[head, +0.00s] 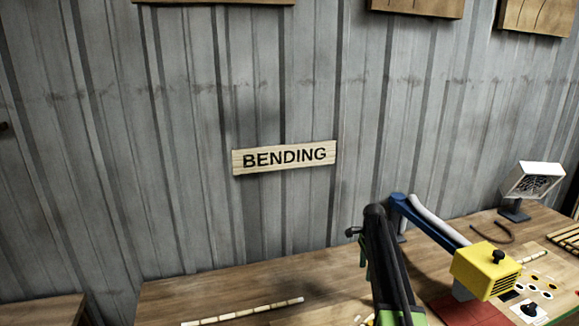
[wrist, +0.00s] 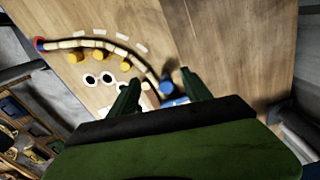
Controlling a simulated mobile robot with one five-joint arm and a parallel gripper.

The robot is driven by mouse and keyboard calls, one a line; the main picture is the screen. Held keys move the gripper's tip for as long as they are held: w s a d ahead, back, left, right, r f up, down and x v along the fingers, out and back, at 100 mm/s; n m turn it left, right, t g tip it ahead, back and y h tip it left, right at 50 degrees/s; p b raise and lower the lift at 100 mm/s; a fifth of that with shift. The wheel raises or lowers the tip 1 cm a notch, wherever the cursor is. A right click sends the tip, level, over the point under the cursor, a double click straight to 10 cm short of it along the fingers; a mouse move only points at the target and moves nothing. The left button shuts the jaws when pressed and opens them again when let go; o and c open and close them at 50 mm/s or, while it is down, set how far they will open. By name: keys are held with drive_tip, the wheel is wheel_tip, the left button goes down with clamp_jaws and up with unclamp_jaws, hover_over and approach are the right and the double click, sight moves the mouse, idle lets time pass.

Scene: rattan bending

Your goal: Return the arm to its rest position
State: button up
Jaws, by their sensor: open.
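My arm (head: 387,262) rises from the bottom of the head view, right of the middle, in front of the workbench. My gripper (wrist: 160,97) shows in the wrist view with its two green fingers apart and nothing between them. A blue object (wrist: 169,93) lies on the bench beyond the fingers. In the head view the gripper's fingertips are not clear.
The wooden bench (head: 225,285) holds a rattan pole (head: 243,313) and a yellow box (head: 486,270) on a blue arm. A curved rattan piece (wrist: 85,43) lies along yellow pegs (wrist: 75,56). A BENDING sign (head: 285,158) hangs on the wall.

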drive_tip(key=s+a+f+n+b, duration=0.35)
drive_tip(key=s+a, duration=0.25)
drive_tip(key=s, duration=0.2)
drive_tip(key=s+a+f+n+b, duration=0.25)
drive_tip(key=s+a+f, duration=0.25)
drive_tip(key=s+a, duration=0.25)
drive_tip(key=s+a+f+n+b, duration=0.1)
drive_tip(key=s+a+n+b, duration=0.1)
drive_tip(key=s+n, duration=0.9)
drive_tip(key=shift+s+f, duration=0.2)
drive_tip(key=shift+s, duration=1.2)
drive_tip(key=shift+a, duration=0.1)
